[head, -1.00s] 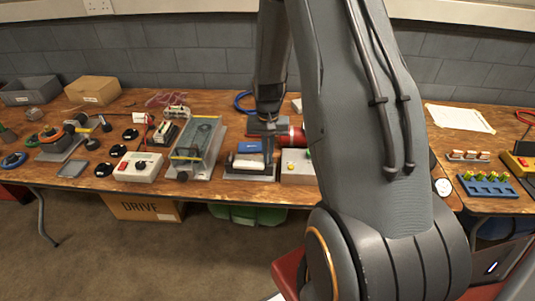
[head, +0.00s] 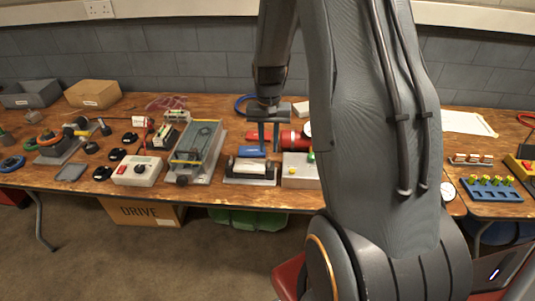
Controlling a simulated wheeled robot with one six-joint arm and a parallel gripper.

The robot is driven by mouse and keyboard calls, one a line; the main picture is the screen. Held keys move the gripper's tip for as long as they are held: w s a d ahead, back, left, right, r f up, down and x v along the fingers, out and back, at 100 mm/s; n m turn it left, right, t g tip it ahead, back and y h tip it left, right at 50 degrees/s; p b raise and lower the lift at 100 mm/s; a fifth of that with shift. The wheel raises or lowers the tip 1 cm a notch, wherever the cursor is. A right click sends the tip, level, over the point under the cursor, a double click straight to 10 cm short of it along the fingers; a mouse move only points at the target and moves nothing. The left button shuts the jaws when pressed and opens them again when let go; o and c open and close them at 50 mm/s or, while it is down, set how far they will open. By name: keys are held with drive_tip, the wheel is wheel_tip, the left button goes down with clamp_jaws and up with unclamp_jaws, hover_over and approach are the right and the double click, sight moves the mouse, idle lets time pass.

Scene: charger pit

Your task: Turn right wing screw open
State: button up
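My gripper (head: 269,150) is over the middle of the bench, pointing down. Its two fingers show apart with nothing visible between them. Just below and in front of it is a grey-based fixture (head: 250,181) holding a white cylinder (head: 249,166), with a small yellow spot at its right end. I cannot make out the right wing screw for certain; it is too small or hidden at this distance. A blue block (head: 251,152) lies behind the fixture. I cannot tell whether the fingertips touch anything.
A long glass-topped unit (head: 198,150) and a white control box (head: 138,169) stand left. My arm hides the bench to the right.

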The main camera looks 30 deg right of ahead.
drive_tip(key=shift+r, duration=1.15)
drive_tip(key=shift+a, duration=0.1)
